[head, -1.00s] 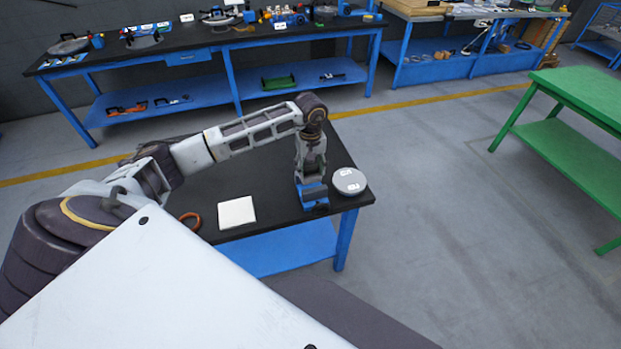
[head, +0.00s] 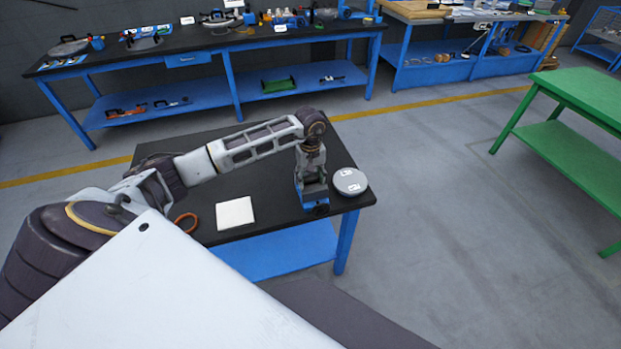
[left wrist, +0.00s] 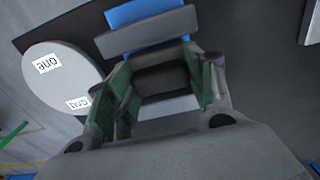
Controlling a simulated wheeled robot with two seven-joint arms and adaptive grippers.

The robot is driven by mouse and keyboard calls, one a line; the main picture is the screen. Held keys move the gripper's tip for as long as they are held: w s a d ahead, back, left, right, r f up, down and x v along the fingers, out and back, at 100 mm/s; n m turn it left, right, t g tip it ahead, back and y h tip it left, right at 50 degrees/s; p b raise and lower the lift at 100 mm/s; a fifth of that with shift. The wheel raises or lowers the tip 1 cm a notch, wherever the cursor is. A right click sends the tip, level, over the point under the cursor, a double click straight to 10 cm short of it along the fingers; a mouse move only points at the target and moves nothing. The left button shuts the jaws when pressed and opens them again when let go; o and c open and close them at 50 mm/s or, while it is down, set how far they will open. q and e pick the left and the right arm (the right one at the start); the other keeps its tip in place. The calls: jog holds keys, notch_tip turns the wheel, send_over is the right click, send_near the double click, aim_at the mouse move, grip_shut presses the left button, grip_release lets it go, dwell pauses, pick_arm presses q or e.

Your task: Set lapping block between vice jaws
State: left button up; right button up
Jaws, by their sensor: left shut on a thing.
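My left gripper (head: 312,184) reaches down over the right end of the near black table, at the small blue and grey vice (head: 303,203). In the left wrist view the green-padded fingers (left wrist: 160,88) are shut on a dark block (left wrist: 160,80), which I take for the lapping block. A grey jaw bar of the vice (left wrist: 150,32), with blue behind it, lies just beyond the block. The gripper hides most of the vice in the head view. I cannot tell whether the block is inside the jaw gap or above it. My right gripper is out of view.
A round grey disc (head: 350,181) with labels lies close beside the vice. A white square (head: 235,213) and an orange ring (head: 186,222) lie to the left on the table (head: 270,205). A loaded workbench (head: 200,42) stands behind and a green table (head: 580,95) to the right.

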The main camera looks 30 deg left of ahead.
pick_arm(q)
jog(key=shift+f, duration=0.1)
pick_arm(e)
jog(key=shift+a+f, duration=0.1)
pick_arm(q)
jog(key=o, duration=1.1)
jog(key=shift+o, duration=1.2)
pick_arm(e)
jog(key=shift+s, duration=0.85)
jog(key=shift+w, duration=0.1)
